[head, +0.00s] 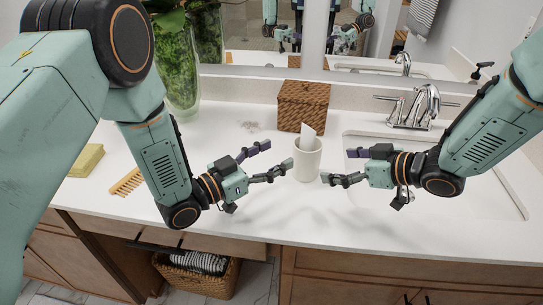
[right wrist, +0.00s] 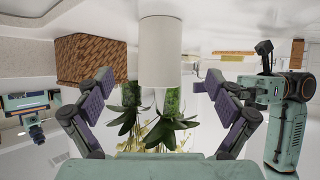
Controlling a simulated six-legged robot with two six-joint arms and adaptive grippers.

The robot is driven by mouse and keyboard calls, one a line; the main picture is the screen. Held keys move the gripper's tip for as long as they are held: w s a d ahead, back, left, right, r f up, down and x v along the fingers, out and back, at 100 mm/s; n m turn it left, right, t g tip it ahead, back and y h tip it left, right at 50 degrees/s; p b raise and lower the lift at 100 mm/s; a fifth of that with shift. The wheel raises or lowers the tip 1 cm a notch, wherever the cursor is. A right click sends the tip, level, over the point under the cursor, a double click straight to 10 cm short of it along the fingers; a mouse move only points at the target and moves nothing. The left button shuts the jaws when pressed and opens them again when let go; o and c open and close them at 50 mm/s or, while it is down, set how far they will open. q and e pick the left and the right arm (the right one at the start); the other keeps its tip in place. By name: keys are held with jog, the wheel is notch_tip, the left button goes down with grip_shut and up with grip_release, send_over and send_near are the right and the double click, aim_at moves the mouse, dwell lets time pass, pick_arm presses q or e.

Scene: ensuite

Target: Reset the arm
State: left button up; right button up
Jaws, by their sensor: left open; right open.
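My left gripper (head: 276,160) is open and empty above the counter, to the left of a white cup (head: 307,160). My right gripper (head: 338,166) is open and empty to the right of the cup, its fingers pointing left towards it. The cup stands upright on the counter with a pale flat item (head: 307,131) sticking out of its top. In the right wrist view, which appears upside down, the cup (right wrist: 160,50) lies beyond and between the open fingers of my right gripper (right wrist: 166,96), apart from them. My left gripper (right wrist: 236,87) also shows there.
A woven box (head: 303,106) stands behind the cup. A sink (head: 480,185) with a chrome faucet (head: 415,108) is at right. A yellow comb (head: 126,183), a yellow sponge-like block (head: 86,160) and a glass vase with greenery (head: 180,85) are at left. The counter's front middle is clear.

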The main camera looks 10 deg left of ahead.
aim_at(318, 164)
pick_arm(q)
jog(key=shift+w, duration=0.1)
pick_arm(e)
jog(key=shift+v, duration=1.25)
jog(key=x, duration=1.1)
jog(key=shift+w+a+f, duration=0.1)
jog(key=shift+a+f, duration=0.05)
jog(key=shift+a, duration=0.05)
jog(key=shift+w+a+f, duration=0.1)
jog(key=shift+w+a, duration=0.05)
jog(key=shift+a, duration=0.05)
jog(key=shift+d, duration=0.1)
pick_arm(q)
jog(key=x, duration=0.3)
jog(key=shift+a, duration=0.15)
